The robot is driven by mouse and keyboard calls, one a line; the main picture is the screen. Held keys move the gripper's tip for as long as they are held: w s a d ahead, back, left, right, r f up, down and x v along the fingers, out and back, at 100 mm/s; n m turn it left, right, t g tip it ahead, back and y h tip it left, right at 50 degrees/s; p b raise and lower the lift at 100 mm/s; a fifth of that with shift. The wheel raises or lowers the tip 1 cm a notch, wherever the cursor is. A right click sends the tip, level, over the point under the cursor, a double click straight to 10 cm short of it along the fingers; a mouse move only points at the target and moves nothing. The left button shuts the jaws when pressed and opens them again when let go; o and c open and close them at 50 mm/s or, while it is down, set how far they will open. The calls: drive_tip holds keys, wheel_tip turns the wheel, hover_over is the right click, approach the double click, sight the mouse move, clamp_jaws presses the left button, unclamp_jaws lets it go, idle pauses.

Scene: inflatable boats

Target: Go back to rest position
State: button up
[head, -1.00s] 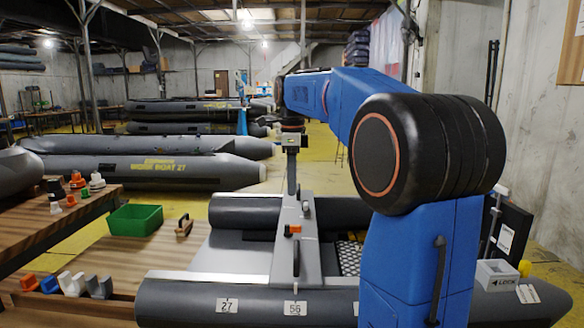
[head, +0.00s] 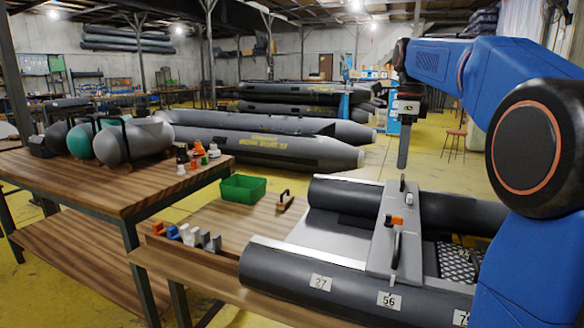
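My gripper (head: 404,150) hangs down at the end of my blue arm, in the right part of the head view. It is above the grey inflatable boat (head: 290,272) and apart from it. The gripper looks narrow and dark from here. Its two fingertips cannot be told apart, so I cannot see whether it is open or shut. No object shows clearly below it.
A wooden table (head: 70,175) on the left holds grey and green tanks and small coloured parts. A green bin (head: 242,188) and a brush-like tool (head: 285,200) lie on the workbench beside the boat. Larger boats (head: 260,150) rest behind on the yellow floor.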

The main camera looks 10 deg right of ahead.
drive_tip(key=s+a+f+n+t, duration=0.1)
drive_tip(key=s+a+f+n, duration=0.4)
drive_tip(key=s+f+n, duration=0.3)
drive_tip(key=s+a+f+n+t, duration=0.2)
drive_tip(key=s+a+f+n, duration=0.3)
drive_tip(key=s+f+n, duration=0.3)
drive_tip(key=s+a+f+n+t, duration=0.1)
drive_tip(key=s+a+f+n, duration=0.3)
drive_tip(key=s+f+n, duration=0.5)
drive_tip(key=s+f, duration=0.1)
drive_tip(key=s, duration=0.3)
drive_tip(key=shift+a+f+t, duration=0.35)
drive_tip(key=shift+a+t, duration=0.05)
